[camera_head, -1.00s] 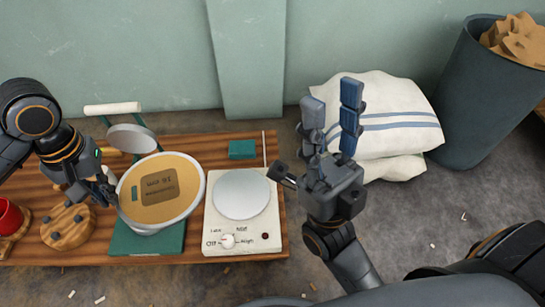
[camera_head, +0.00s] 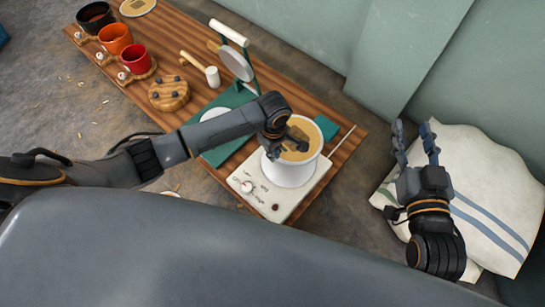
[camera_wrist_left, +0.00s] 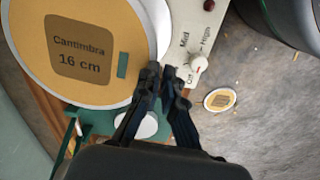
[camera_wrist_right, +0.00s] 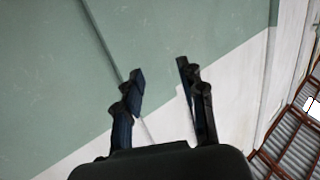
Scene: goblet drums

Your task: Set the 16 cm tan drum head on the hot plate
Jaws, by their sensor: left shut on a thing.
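The tan drum head (camera_head: 301,146), with a deep white rim, is over the hot plate (camera_head: 283,200). In the left wrist view its label reads "Cantimbra 16 cm" (camera_wrist_left: 80,47). My left gripper (camera_head: 277,146) is shut on its rim; the fingers (camera_wrist_left: 163,72) pinch the near edge in the left wrist view. The drum head hides the hot plate's round heating disc; I cannot tell whether they touch. The plate's dial (camera_head: 247,186) stays in view at the front. My right gripper (camera_head: 413,145) is open and empty, beside the table; it points upward, also open, in the right wrist view (camera_wrist_right: 160,75).
The green stand (camera_head: 230,150) is left of the hot plate. A mallet (camera_head: 205,70), wooden disc with knobs (camera_head: 168,94) and several cups, including a red one (camera_head: 136,58), are farther left. White sacks (camera_head: 485,190) lie right. A small tan disc (camera_wrist_left: 220,99) lies on the floor.

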